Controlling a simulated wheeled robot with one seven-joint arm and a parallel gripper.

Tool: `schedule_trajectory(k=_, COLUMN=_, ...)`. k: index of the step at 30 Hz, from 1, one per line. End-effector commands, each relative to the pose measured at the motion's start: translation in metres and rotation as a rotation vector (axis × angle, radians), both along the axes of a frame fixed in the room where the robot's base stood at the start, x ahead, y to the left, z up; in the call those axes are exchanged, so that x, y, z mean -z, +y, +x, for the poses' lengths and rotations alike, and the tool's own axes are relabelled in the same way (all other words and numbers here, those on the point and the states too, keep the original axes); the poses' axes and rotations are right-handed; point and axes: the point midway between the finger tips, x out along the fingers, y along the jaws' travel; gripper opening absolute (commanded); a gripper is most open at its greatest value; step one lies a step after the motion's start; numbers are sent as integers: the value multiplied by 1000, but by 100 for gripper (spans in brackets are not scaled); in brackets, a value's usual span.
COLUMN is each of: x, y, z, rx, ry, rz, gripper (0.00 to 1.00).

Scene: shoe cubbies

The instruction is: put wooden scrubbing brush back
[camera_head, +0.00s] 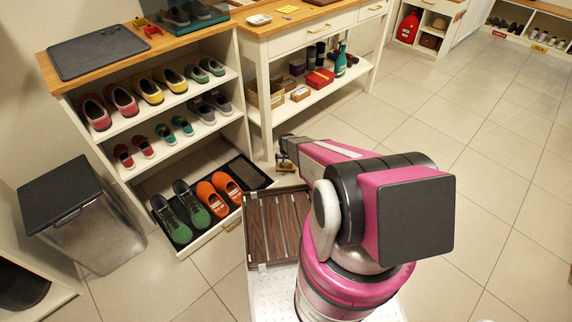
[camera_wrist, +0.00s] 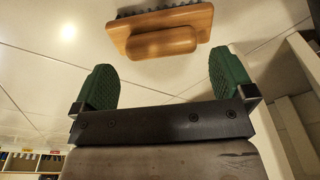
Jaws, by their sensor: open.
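The wooden scrubbing brush (camera_wrist: 165,32) is at the top of the wrist view. It has a light brown wooden body with a raised grip, and a row of dark bristles along its far edge. My gripper (camera_wrist: 161,60) is open, its two green-padded fingers spread wide. The brush lies beyond the fingertips, roughly centred between them, and the gap between the fingers is empty. In the head view, the brush (camera_head: 286,166) shows small and partly hidden near the end of my arm, by the foot of the white table. My gripper is hard to make out there.
A shoe cubby (camera_head: 222,92) with several pairs and a pulled-out bottom drawer (camera_head: 183,249) stands left. A white table (camera_head: 262,110) with a loaded lower shelf is behind my arm. A slatted wooden tray (camera_head: 283,229) and a bin (camera_head: 70,205) stand nearer. Tiled floor is clear at right.

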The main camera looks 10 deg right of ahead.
Motion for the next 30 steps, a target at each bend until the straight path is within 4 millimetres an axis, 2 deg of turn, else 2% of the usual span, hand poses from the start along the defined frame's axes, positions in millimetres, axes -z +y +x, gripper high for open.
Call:
schedule_trajectory(k=1, x=-14, y=0, z=-4, rx=0, ry=-1, rz=0, gripper=100)
schedule_trajectory(k=3, x=-29, y=1, z=-5, rx=0, ry=-1, rz=0, gripper=100)
schedule_trajectory(k=11, x=-69, y=2, z=-10, rx=0, ry=0, rz=0, gripper=100)
schedule_trajectory(k=14, x=-89, y=2, z=-18, rx=-5, ry=2, rz=0, gripper=100)
schedule_trajectory(k=17, x=-133, y=1, z=-38, rx=-20, ry=9, rz=-1, gripper=100)
schedule_trajectory(k=20, x=-197, y=0, z=-72, rx=-45, ry=26, rz=-1, gripper=100)
schedule_trajectory(k=21, x=-224, y=-1, z=-88, rx=-56, ry=32, rz=-1, gripper=100)
schedule_trajectory(k=24, x=-288, y=-1, z=-130, rx=-86, ry=51, rz=1, gripper=100)
schedule_trajectory(k=27, x=-347, y=-2, z=-174, rx=-116, ry=69, rz=3, gripper=100)
schedule_trajectory(k=30, x=-395, y=-2, z=-216, rx=-145, ry=87, rz=5, gripper=100)
